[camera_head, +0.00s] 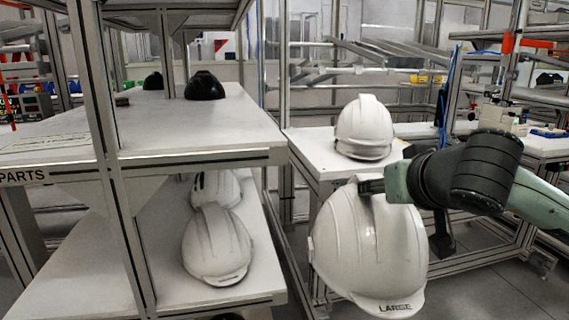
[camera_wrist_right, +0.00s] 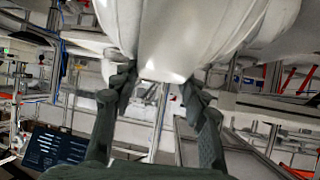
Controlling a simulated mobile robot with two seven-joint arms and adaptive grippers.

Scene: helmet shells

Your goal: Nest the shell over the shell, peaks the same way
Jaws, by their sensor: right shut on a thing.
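My right gripper (camera_head: 371,186) is shut on a white helmet shell marked LARGE (camera_head: 365,245). It holds the shell in the air at the front, with the peak low and toward me. In the right wrist view both fingers of the gripper (camera_wrist_right: 158,88) are at the edge of the white shell (camera_wrist_right: 175,35), which fills the top. Another white shell (camera_head: 364,127) sits upright on a white table (camera_head: 309,146) behind the held one. Its rim faces me; which way its peak points is hard to tell. My left gripper is not in view.
A shelf rack stands at the left. Two white shells, a nearer one (camera_head: 216,245) and a farther one (camera_head: 220,188), lie on its lower shelf (camera_head: 165,268). Dark helmets (camera_head: 204,86) are on the upper shelf (camera_head: 195,130). A metal post (camera_head: 112,150) stands at the rack's front.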

